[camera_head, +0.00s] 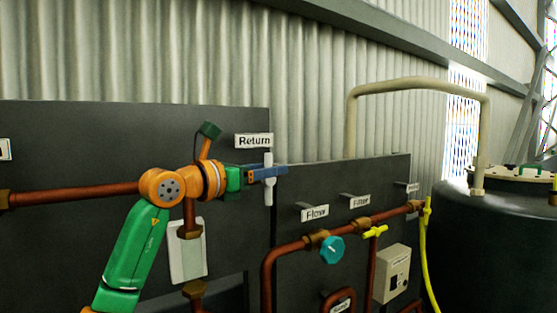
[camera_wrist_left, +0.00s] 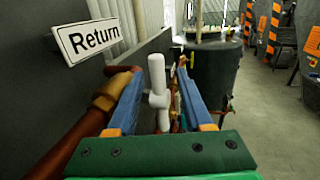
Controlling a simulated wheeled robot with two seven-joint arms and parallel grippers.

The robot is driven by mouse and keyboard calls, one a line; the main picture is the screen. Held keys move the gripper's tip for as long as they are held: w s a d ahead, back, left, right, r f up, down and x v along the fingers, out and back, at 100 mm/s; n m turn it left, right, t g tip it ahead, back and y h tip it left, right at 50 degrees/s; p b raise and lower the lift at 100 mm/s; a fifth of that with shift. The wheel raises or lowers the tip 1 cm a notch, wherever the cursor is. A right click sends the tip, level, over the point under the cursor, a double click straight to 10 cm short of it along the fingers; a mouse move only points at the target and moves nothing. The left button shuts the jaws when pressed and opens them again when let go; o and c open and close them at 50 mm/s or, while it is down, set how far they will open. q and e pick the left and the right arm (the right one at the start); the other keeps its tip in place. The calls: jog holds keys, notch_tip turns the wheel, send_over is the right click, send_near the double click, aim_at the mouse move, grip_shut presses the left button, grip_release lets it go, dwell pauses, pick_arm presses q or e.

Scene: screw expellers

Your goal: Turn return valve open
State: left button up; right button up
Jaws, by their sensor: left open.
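The return valve's white handle (camera_head: 268,194) stands upright below the white "Return" sign (camera_head: 254,141) on the dark panel. In the left wrist view the handle (camera_wrist_left: 157,72) is a white bar with a short stub, and the "Return" sign (camera_wrist_left: 88,40) is at upper left. My left gripper (camera_head: 282,171) reaches in from the left at the handle. Its blue fingers (camera_wrist_left: 156,88) are open, one on each side of the handle, with visible gaps. My right gripper is not in view.
A copper pipe (camera_head: 75,194) runs along the panel on the left. Right of the handle are a teal knob (camera_head: 332,250), a yellow valve (camera_head: 375,232) and a grey box (camera_head: 392,273). A dark tank (camera_head: 490,240) stands at far right.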

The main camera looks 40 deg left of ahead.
pick_arm(q)
jog(key=w+p, duration=0.1)
jog(key=w, duration=0.3)
jog(key=shift+d+f, duration=0.1)
jog(key=shift+f, duration=0.05)
jog(key=shift+s, duration=0.25)
jog(key=c, duration=0.6)
grip_shut()
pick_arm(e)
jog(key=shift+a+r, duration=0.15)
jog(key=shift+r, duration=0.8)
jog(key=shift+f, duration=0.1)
